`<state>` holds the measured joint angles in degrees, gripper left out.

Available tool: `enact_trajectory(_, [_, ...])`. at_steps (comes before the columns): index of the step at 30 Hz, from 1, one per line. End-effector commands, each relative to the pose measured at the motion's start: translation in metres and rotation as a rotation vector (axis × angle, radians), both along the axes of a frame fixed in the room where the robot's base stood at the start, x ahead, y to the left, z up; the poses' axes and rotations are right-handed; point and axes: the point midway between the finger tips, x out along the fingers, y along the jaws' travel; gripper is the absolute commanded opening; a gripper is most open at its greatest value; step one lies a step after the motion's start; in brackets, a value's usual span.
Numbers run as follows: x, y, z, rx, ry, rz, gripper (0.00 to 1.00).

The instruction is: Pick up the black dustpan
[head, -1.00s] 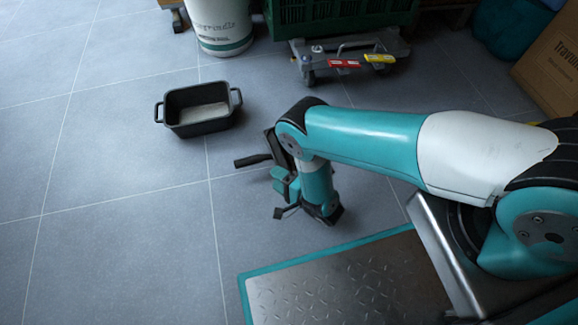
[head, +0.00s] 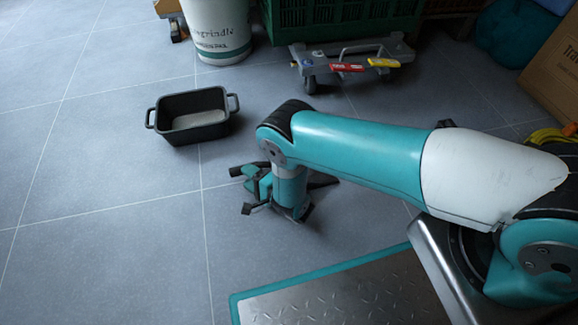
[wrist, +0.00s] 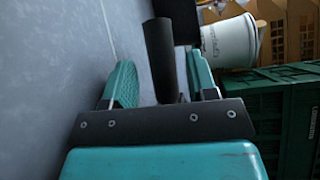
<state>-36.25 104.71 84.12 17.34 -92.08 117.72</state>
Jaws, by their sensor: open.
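The black dustpan is mostly hidden behind my arm in the head view. Its dark handle (head: 238,170) sticks out to the left of my gripper, close to the floor. In the wrist view the dustpan's handle (wrist: 160,55) stands between the two teal fingers, with visible room on both sides. My gripper (head: 252,190) is low over the floor and open around the handle; it also shows in the wrist view (wrist: 162,80). Whether a finger touches the handle cannot be told.
A black two-handled bin (head: 192,135) stands on the tiles left of my gripper. Behind are a white bucket (head: 220,22), a grey dolly (head: 340,72), a green crate (head: 320,20) and a cardboard box (head: 556,70). The floor at left is clear.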

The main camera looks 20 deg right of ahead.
Motion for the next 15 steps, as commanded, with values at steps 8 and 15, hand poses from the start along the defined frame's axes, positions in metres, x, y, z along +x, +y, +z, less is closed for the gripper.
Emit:
enact_trajectory(8, [0.027,0.018,-0.012,-0.001,-0.002,0.002,0.53])
enact_trajectory(15, [0.037,0.025,-0.009,-0.001,-0.001,0.001,0.53])
